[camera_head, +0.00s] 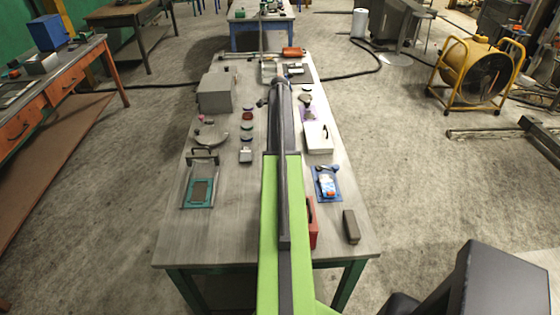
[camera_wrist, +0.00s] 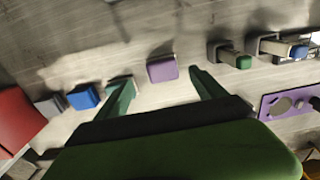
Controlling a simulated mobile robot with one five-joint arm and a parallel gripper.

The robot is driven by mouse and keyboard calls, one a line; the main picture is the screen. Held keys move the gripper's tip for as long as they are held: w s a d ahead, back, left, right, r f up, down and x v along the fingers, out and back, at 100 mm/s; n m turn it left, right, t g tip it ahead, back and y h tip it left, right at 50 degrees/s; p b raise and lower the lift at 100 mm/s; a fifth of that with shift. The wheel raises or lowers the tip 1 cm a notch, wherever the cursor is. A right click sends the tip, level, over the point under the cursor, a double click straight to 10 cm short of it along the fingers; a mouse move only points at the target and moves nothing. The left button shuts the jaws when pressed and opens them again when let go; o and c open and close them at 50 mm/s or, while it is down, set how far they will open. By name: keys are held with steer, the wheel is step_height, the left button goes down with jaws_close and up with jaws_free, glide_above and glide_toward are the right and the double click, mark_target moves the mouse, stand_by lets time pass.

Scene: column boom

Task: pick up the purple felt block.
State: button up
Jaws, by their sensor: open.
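The purple felt block (camera_wrist: 162,69) stands on the grey tabletop in the wrist view, near the picture's middle. My gripper (camera_wrist: 159,76) is open, with one green finger to the left of the block and one to the right. The block appears between the fingertips or just beyond them; how far below or ahead I cannot tell. No finger visibly touches it. In the head view my arm stretches along the table and hides its middle. I cannot make out the block there.
In the wrist view a blue block (camera_wrist: 84,96) and a red block (camera_wrist: 16,118) lie left. A dark green-ended piece (camera_wrist: 225,53) and a purple plate (camera_wrist: 273,106) lie right. In the head view a grey box (camera_head: 215,93) and a white case (camera_head: 318,137) flank my arm.

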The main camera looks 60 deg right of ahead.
steer(key=f+b, duration=0.1)
steer(key=f, duration=0.1)
steer(key=f+b, duration=0.4)
steer(key=shift+s+d+f, duration=0.15)
steer(key=shift+d+f, duration=0.15)
steer(key=shift+r, duration=0.2)
steer(key=c, duration=1.5)
steer(key=shift+r, duration=0.1)
step_height(320, 180, up, 4)
steer(key=p, duration=0.4)
steer(key=shift+r, duration=0.2)
steer(key=s+a+r+p, duration=0.3)
steer(key=s+r+p, duration=0.3)
steer(key=s, duration=0.5)
steer(key=shift+s+r+p, duration=0.15)
steer(key=shift+r+p, duration=0.05)
steer(key=shift+p, duration=0.25)
